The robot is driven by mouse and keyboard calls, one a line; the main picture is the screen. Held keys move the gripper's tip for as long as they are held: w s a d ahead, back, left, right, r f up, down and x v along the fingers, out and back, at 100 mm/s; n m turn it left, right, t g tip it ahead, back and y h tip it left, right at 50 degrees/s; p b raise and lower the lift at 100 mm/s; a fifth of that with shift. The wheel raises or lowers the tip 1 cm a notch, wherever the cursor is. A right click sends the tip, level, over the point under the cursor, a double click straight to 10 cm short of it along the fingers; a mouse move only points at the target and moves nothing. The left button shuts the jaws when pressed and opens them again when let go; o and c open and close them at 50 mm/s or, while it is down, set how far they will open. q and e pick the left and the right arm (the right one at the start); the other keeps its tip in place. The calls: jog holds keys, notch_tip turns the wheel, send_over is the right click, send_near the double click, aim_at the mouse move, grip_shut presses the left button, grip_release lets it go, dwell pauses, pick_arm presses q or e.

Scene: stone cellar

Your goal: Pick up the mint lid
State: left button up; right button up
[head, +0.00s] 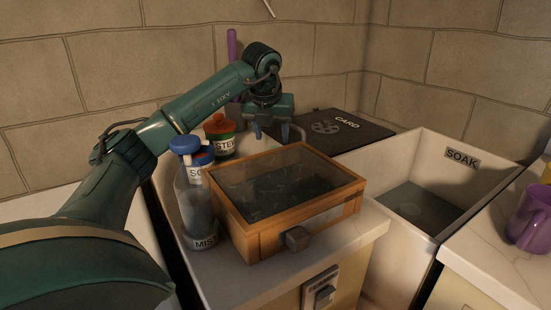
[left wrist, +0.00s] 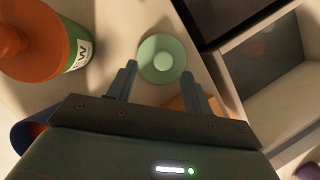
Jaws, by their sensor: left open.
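The mint lid (left wrist: 161,59) is a round, pale green disc with a raised knob, lying on the light counter in the left wrist view. In the head view I cannot make it out; the wooden box and my gripper cover that area. My left gripper (head: 268,132) points down behind the wooden box in the head view. In the left wrist view its fingers (left wrist: 162,82) are open and empty, with the lid just beyond and between the tips. I cannot tell the height gap. My right gripper is not in view.
A glass-topped wooden box (head: 250,241) stands in front of the gripper. The STEW jar (head: 225,145), another labelled jar (head: 203,158) and the MIST bottle (head: 200,215) stand left. A dark CARD panel (head: 345,131) and SOAK basin (head: 462,177) lie right, with a purple mug (head: 531,218) beyond.

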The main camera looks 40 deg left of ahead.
aim_at(275, 147)
pick_arm(q)
jog(key=x, duration=0.4)
jog(key=shift+w+d+f, duration=0.15)
jog(key=shift+f, duration=0.2)
jog(key=c, duration=1)
